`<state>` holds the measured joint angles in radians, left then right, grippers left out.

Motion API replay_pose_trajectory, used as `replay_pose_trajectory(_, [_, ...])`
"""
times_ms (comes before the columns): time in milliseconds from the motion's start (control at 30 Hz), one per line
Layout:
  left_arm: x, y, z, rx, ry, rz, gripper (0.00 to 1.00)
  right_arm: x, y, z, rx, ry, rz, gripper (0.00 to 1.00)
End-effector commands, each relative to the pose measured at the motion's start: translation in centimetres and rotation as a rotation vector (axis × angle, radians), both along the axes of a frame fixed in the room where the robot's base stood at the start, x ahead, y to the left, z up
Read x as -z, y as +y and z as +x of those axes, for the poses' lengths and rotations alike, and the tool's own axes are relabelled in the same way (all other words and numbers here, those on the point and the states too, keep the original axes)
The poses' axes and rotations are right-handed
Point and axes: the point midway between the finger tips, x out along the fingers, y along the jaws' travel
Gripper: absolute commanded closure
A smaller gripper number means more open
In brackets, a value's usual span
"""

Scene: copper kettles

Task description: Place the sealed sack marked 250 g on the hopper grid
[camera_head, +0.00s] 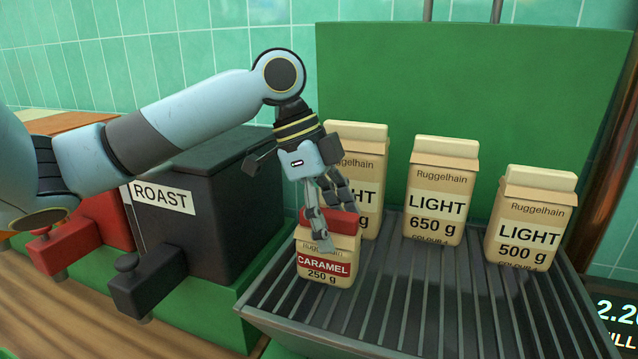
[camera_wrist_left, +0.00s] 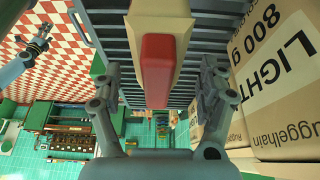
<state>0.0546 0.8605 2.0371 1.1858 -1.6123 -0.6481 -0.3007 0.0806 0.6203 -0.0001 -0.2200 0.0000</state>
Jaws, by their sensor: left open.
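The caramel sack marked 250 g (camera_head: 325,267), tan with a red label and red top, stands upright on the slatted hopper grid (camera_head: 420,291), at its front left. My left gripper (camera_head: 336,224) points down at the sack's top, its fingers open. In the left wrist view the sack's red top (camera_wrist_left: 158,68) lies between the two spread fingers (camera_wrist_left: 160,82), with gaps showing on both sides. My right gripper (camera_wrist_left: 40,38) shows small at the upper left of that view; its jaw state is unclear.
Light sacks of 650 g (camera_head: 436,190) and 500 g (camera_head: 530,222) stand on the grid. An 800 g light sack (camera_wrist_left: 282,70) stands close beside the gripper. A black ROAST bin (camera_head: 215,225) is left, a green panel (camera_head: 450,80) behind. The grid's front is clear.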

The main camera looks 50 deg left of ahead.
Motion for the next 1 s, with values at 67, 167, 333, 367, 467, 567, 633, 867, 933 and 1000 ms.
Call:
replay_pose_trajectory(67, [-1.3, 0.8, -0.2, 0.001, -0.002, 0.01, 0.24, 0.4, -0.2, 0.1, -0.001, -0.001, -0.002, 0.15])
replay_pose_trajectory(167, [-3.2, 1.5, -0.6, 0.0, -0.002, 0.011, 0.24, 0.7, -0.3, 0.1, -0.001, -0.002, -0.003, 0.15])
replay_pose_trajectory(333, [-5.9, 2.4, -1.2, 0.0, 0.0, 0.01, 0.24, 1.0, -0.2, 0.1, -0.001, -0.002, -0.003, 0.15])
replay_pose_trajectory(367, [-6.3, 2.5, -1.3, 0.0, 0.0, 0.01, 0.24, 1.1, -0.2, 0.1, -0.001, -0.002, -0.003, 0.15])
replay_pose_trajectory(467, [-7.3, 2.9, -1.5, 0.0, 0.002, 0.009, 0.24, 1.1, -0.2, 0.1, -0.001, -0.002, -0.003, 0.15])
replay_pose_trajectory(567, [-8.1, 3.1, -1.7, 0.001, 0.002, 0.007, 0.24, 1.0, -0.2, 0.1, -0.001, -0.001, -0.002, 0.15])
replay_pose_trajectory(633, [-8.4, 3.2, -1.7, 0.001, 0.002, 0.005, 0.24, 1.0, -0.2, 0.1, -0.001, -0.001, -0.002, 0.15])
replay_pose_trajectory(867, [-9.0, 3.2, -1.7, 0.0, 0.0, 0.001, 0.24, 1.1, 0.2, 0.1, 0.001, -0.001, 0.003, 0.15])
replay_pose_trajectory(933, [-9.0, 3.2, -1.7, 0.0, 0.0, 0.0, 0.24, 1.1, 0.3, 0.1, 0.002, -0.001, 0.004, 0.15])
replay_pose_trajectory(1000, [-9.0, 3.2, -1.7, 0.0, 0.0, 0.0, 0.24, 1.1, 0.4, 0.1, 0.002, -0.001, 0.004, 0.15])
